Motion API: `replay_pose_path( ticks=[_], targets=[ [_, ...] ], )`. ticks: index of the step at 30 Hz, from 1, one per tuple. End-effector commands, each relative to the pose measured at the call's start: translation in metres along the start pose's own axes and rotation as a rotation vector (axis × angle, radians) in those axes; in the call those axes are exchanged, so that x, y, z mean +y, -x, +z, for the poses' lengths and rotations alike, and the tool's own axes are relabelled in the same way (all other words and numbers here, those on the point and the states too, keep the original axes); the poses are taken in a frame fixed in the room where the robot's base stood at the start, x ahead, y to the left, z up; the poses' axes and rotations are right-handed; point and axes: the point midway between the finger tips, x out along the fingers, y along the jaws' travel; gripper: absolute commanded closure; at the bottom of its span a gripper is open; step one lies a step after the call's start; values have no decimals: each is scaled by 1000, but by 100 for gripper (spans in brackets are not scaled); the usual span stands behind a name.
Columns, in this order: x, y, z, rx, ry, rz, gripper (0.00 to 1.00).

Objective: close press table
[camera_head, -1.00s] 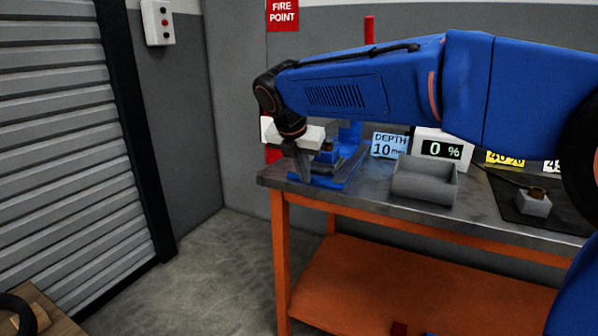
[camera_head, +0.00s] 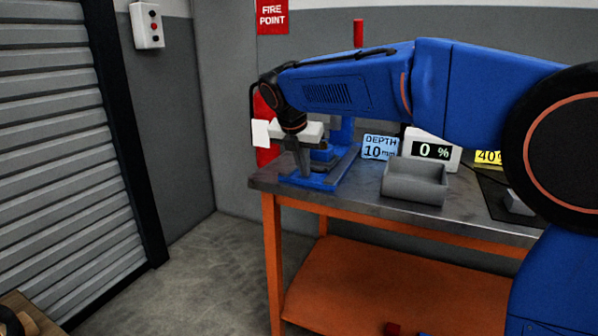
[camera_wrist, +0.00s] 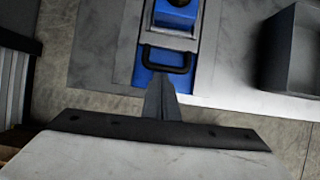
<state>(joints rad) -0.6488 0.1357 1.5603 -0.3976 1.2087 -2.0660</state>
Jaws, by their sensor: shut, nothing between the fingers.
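The blue press (camera_head: 345,160) stands at the left end of the bench, partly hidden behind my arm. Its grey sliding table (camera_wrist: 172,36) shows in the wrist view on the blue base, with a blue block (camera_wrist: 175,14) on it and a black bar handle (camera_wrist: 166,62) at its near end. My gripper (camera_head: 303,174) is shut and empty, pointing down at the press's front end. In the wrist view its fingertips (camera_wrist: 159,82) are just on the near side of the handle, close to it. I cannot tell whether they touch.
An open grey bin (camera_head: 415,182) sits on the bench right of the press. Behind it are a blue "DEPTH 10 mm" sign (camera_head: 380,147) and a display (camera_head: 430,150) reading 0 %. The bench's front left corner (camera_head: 255,183) is near the press; open floor lies left.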

Motion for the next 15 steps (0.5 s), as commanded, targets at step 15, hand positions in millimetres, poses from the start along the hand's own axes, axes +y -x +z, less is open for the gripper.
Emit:
replay_pose_path(
  ticks=[15],
  targets=[
    [-2, -50, 101, -1, -1, 0, 100]
  ],
)
